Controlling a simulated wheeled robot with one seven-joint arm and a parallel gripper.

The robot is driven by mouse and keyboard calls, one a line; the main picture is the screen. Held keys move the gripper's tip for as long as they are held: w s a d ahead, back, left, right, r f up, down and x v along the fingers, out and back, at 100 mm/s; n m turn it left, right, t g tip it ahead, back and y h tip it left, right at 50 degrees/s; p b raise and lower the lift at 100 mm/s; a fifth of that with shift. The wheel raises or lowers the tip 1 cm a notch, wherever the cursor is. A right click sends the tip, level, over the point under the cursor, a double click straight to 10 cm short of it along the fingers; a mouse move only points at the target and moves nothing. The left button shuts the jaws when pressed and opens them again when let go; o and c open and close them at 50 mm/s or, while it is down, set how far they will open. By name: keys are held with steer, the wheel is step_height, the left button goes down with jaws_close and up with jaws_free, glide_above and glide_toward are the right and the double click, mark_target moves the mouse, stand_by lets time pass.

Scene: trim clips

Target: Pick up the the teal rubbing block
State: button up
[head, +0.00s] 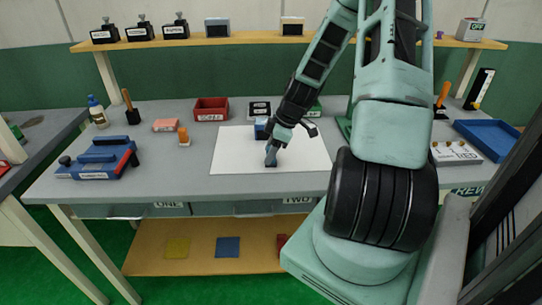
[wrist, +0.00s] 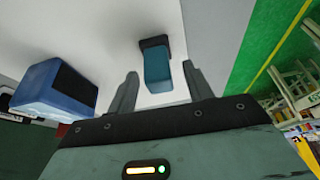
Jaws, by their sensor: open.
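The teal rubbing block (wrist: 157,70), with a dark strip at its far end, lies on a white sheet (head: 235,160) on the grey bench. In the head view the block (head: 271,161) is small and partly hidden by my gripper (head: 273,150), which points down over it. In the wrist view my gripper (wrist: 163,72) is open, one finger to each side of the block in the picture, with a gap on both sides. I cannot tell how far the fingertips reach down beside it.
A red bin (head: 211,109) stands behind the sheet. The sheet's left part is clear.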

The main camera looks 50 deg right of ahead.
steer(key=shift+w+a+f, duration=0.15)
steer(key=shift+w+f, duration=0.1)
steer(key=shift+f, duration=0.4)
steer(key=c, duration=1.1)
